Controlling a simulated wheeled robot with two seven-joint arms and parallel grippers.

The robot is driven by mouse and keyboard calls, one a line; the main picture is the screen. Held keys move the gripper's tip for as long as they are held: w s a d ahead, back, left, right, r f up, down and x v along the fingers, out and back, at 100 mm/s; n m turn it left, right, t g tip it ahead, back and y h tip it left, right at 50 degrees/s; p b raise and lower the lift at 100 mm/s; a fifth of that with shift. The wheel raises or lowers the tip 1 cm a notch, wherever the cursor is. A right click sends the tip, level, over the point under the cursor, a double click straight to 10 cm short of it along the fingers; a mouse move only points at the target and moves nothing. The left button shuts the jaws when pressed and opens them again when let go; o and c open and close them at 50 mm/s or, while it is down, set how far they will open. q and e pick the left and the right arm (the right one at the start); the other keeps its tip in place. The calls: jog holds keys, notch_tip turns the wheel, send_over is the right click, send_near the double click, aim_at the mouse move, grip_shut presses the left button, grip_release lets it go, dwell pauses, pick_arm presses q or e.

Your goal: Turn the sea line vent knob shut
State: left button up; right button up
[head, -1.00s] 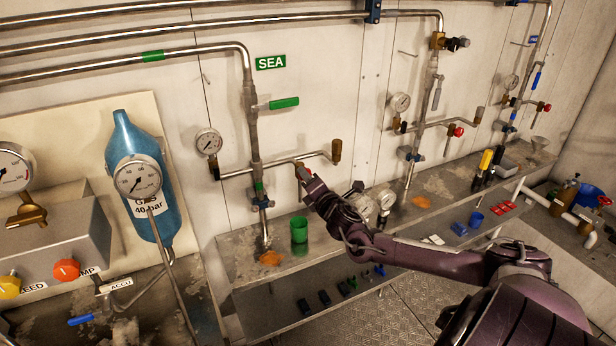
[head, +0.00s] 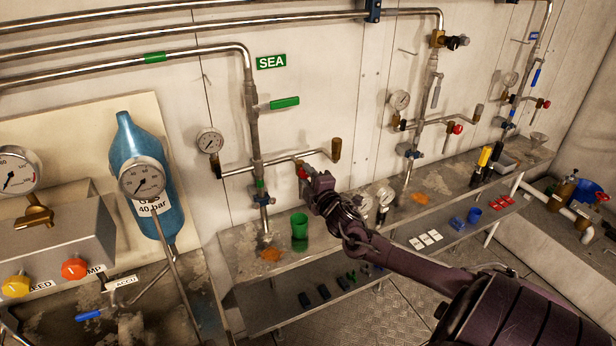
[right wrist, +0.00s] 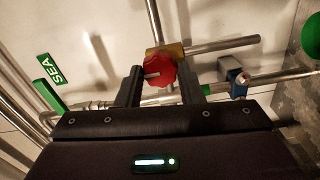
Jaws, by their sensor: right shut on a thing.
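The sea line vent knob (head: 301,171) is red and sits on a brass fitting on the side pipe below the green SEA sign (head: 271,62). The wrist hides part of the knob in the head view. My left gripper is not in view.
A pressure gauge (head: 209,142) and a green lever (head: 284,103) are on the same line. Other pipes with similar red knobs (head: 457,129) run to the right.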

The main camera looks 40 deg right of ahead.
dwell(0.4)
jog(key=o, duration=1)
jog(key=shift+s+a+f, duration=0.15)
jog(key=shift+s, duration=0.35)
jog(key=b+v, duration=0.1)
jog(key=v, duration=0.5)
jog(key=shift+s, duration=0.35)
